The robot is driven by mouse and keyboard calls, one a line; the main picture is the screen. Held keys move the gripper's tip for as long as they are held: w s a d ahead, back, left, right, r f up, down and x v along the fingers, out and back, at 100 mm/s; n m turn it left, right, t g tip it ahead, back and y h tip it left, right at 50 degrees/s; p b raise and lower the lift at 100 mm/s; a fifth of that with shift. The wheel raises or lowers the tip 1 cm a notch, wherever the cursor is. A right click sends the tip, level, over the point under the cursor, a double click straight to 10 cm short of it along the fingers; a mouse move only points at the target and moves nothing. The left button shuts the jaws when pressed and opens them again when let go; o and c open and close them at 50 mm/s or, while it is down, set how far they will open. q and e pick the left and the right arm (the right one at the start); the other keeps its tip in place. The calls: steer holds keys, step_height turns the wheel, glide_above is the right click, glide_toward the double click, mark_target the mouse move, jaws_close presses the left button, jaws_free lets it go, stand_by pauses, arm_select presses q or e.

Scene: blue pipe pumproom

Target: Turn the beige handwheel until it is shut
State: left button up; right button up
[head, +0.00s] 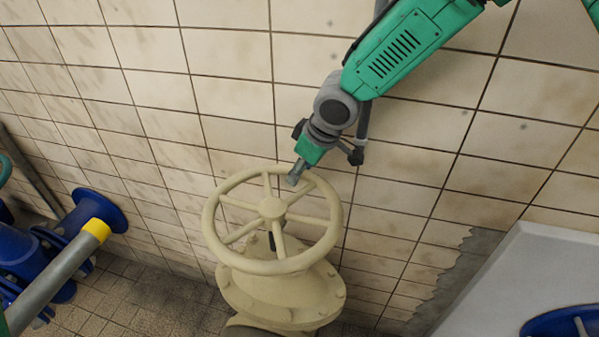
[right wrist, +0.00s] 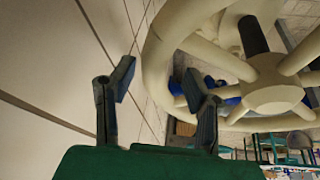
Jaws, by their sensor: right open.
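The beige handwheel (head: 209,222) sits on a beige valve body with a bolted flange (head: 285,295), in front of the tiled wall. Its spokes meet at a round hub, and its rim also shows in the right wrist view (right wrist: 155,62). My right gripper (head: 296,176) comes down from the upper right and overlaps the far-right part of the rim in the head view. My left gripper is not in view.
The tiled wall (head: 420,130) stands close behind the wheel. At left are blue pipe parts (head: 97,211) and a grey bar with a yellow end (head: 60,272). At lower right is a pale slanted panel (head: 510,275) with a blue wheel (head: 545,328).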

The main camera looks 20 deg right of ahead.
steer(key=shift+w+d+f, duration=0.1)
steer(key=shift+w+f, duration=0.1)
steer(key=shift+f, duration=0.3)
steer(key=shift+d, duration=0.35)
steer(key=c, duration=0.8)
jaws_close()
steer(key=shift+a, duration=0.3)
steer(key=shift+d+r+m, duration=0.15)
steer(key=shift+d+m, duration=0.1)
steer(key=shift+m, duration=0.05)
